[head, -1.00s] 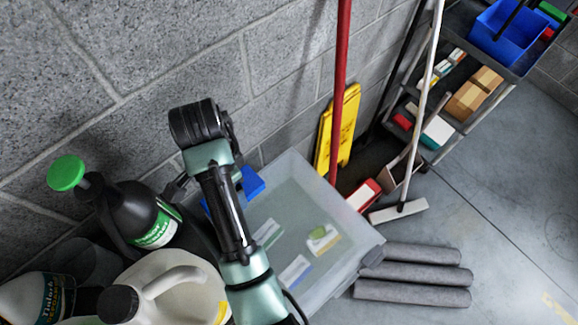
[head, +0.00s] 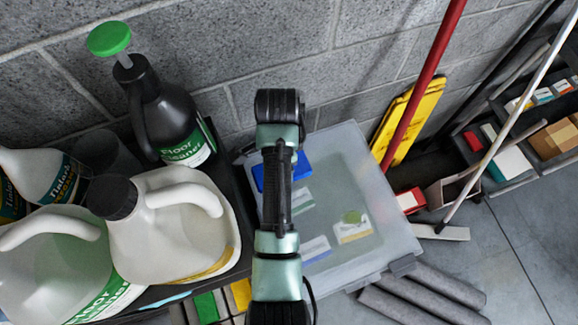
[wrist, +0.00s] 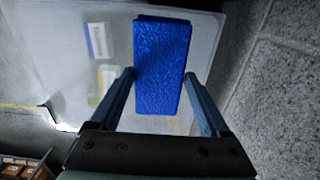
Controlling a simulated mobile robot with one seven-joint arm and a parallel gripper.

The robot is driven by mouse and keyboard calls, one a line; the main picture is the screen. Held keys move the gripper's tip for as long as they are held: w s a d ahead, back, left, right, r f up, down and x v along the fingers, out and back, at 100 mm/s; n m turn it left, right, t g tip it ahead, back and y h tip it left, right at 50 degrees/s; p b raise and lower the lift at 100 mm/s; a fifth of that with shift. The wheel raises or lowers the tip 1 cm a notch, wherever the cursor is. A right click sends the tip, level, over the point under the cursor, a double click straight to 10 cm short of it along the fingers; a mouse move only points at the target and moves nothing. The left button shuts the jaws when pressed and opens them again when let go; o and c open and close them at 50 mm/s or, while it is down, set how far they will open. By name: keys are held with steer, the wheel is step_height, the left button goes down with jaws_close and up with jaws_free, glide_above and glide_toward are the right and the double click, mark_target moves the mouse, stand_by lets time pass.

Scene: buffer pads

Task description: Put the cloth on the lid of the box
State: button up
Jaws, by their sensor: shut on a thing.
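The blue cloth (wrist: 162,62), a folded textured rectangle, is between the two fingers of my gripper (wrist: 160,76) in the wrist view. My gripper is shut on it. In the head view, parts of the blue cloth (head: 296,162) show on both sides of my arm, which hides the fingers. The box is a translucent grey bin with a flat lid (head: 345,180); labelled items show faintly through it. The cloth is over the lid's left part in the head view. I cannot tell whether it touches the lid.
White jugs (head: 170,225) and a dark green-capped floor cleaner bottle (head: 168,115) stand left of the box. Behind and right are a block wall, a yellow sign (head: 412,115) and a red pole (head: 425,75). Grey rolls (head: 425,290) lie in front.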

steer(key=shift+f, duration=3.4)
steer(key=shift+f, duration=0.2)
steer(key=o, duration=1.2)
steer(key=shift+r, duration=0.1)
step_height(320, 180, up, 12)
steer(key=shift+r, duration=0.15)
